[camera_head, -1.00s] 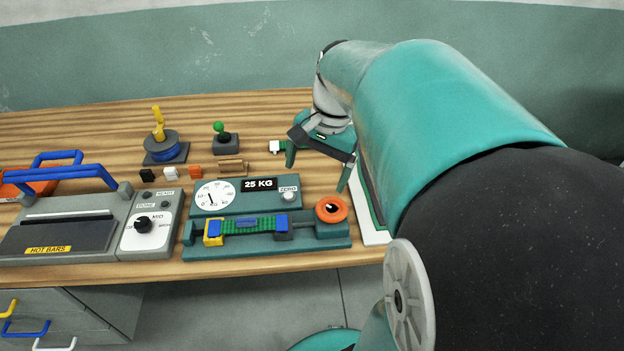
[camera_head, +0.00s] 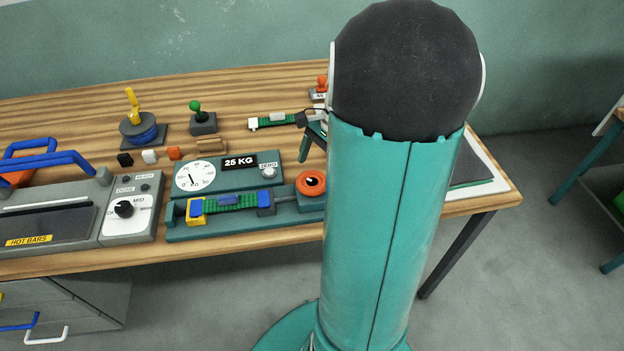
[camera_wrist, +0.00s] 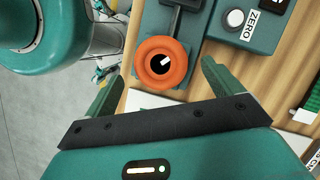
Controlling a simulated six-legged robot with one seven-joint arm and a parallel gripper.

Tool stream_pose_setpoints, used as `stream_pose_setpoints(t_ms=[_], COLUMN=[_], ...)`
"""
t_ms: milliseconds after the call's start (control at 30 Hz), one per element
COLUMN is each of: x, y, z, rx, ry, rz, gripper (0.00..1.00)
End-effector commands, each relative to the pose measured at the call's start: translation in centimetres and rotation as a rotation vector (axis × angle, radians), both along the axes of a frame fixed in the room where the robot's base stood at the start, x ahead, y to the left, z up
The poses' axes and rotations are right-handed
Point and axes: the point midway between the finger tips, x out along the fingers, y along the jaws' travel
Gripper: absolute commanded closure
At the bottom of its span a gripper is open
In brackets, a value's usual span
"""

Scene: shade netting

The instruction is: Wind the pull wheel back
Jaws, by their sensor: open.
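The pull wheel is an orange ring-shaped knob (camera_head: 311,184) with a dark centre and a pale mark, at the right end of the green tester (camera_head: 185,235). In the wrist view the orange wheel (camera_wrist: 161,62) lies ahead of and between the two fingers of my gripper (camera_wrist: 157,82), which are apart and not touching it. A green strap (camera_head: 238,201) runs between a yellow-and-blue clamp (camera_head: 196,207) and a dark-and-blue clamp (camera_head: 265,203). A round dial (camera_head: 194,176) stands behind, beside a "25 KG" sign (camera_head: 240,161). My arm hides most of my gripper in the head view.
A hot-bar sealer (camera_head: 60,220) with blue handles stands left of the tester. A white-headed green piece (camera_head: 272,121) lies near my arm. The bench's front edge is close.

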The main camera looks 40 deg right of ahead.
Motion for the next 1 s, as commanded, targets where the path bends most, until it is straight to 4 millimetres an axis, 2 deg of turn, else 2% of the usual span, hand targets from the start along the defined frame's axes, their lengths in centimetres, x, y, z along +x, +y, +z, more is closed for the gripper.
stream_pose_setpoints(t_ms=[100,233,600,667,833,1000], x=[0.1,0.2,0.3,0.3,0.3,0.3], y=[0.9,1.5,1.8,1.8,1.8,1.8], z=[-2.0,-3.4,-4.1,-4.1,-4.1,-4.1], rx=[0.003,0.001,0.000,0.000,0.000,-0.001], ry=[0.002,0.000,-0.001,-0.001,-0.001,0.000], rz=[0.002,0.002,0.002,0.002,0.002,0.006], gripper=[0.09,0.09,0.09,0.18,0.52,0.53])
